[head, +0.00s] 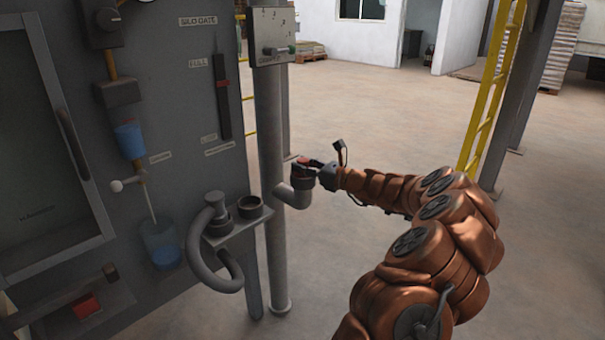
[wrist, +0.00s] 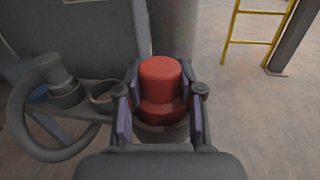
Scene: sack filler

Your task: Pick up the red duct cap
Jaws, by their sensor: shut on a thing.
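The red duct cap (wrist: 160,82) is a round, stepped red piece between my gripper's fingers in the wrist view. In the head view the cap (head: 302,163) shows as a small red patch at the top of the short grey duct elbow (head: 297,192), which branches from the grey upright pipe (head: 269,120). My gripper (head: 306,167) reaches it from the right. In the wrist view my gripper (wrist: 160,118) is shut on the cap, one finger on each side. Whether the cap still touches the elbow is hidden.
The grey machine panel (head: 190,110) fills the left side. A yellow ladder (head: 490,90) stands at the right. Open floor lies behind.

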